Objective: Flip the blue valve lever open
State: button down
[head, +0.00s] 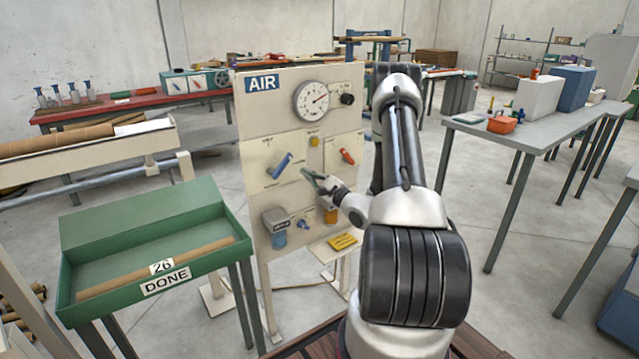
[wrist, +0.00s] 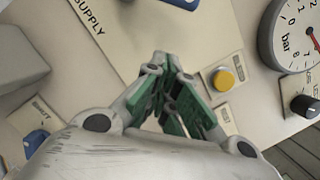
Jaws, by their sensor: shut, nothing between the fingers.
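The blue valve lever (head: 280,165) sits on a pale plate on the left of the AIR panel (head: 275,100), slanting up to the right. Whether the tips touch the panel cannot be told.
A red lever (head: 347,156), yellow button (head: 314,141), pressure gauge (head: 312,100) and black knob (head: 347,99) are on the panel. A grey unit (head: 275,222) and small blue knob (head: 303,224) sit lower. A green DONE tray (head: 150,265) stands left.

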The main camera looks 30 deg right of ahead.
aim_at(282, 166)
jog(key=shift+x, duration=1)
jog(key=shift+s+a+r, duration=0.2)
jog(key=shift+a+r, duration=1.2)
